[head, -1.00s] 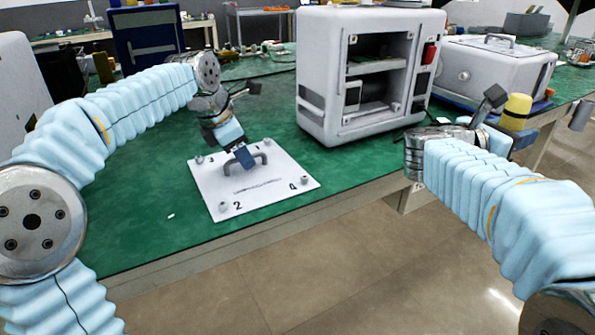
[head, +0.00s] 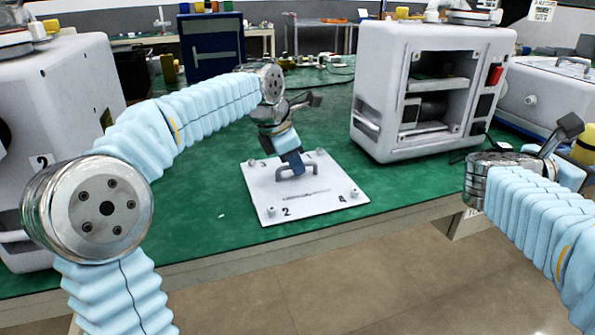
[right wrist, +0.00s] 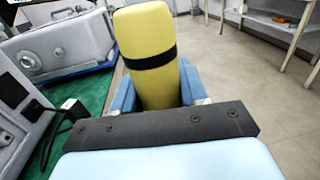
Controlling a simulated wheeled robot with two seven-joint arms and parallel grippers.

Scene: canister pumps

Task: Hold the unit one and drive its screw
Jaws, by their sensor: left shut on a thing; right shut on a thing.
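A white plate (head: 262,190) lies flat on the green bench top, with a grey handle, corner screws and printed numbers 2, 3 and 4. My left gripper (head: 293,165) is shut on the plate's handle (head: 312,169). My right gripper (head: 572,160) is at the right edge, shut on a yellow tool (head: 586,150). In the right wrist view the yellow tool (right wrist: 150,50) has a black band and sits between the blue fingers; its far end is hidden. A white unit (head: 400,45) with an open front stands behind and right of the plate. I cannot tell which unit is one.
A white unit marked 2 (head: 75,85) stands at the left. A paler closed case (head: 550,95) with a top handle stands at the right. A black plug and cable (right wrist: 72,112) lie near the yellow tool. The bench's front edge runs below the plate.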

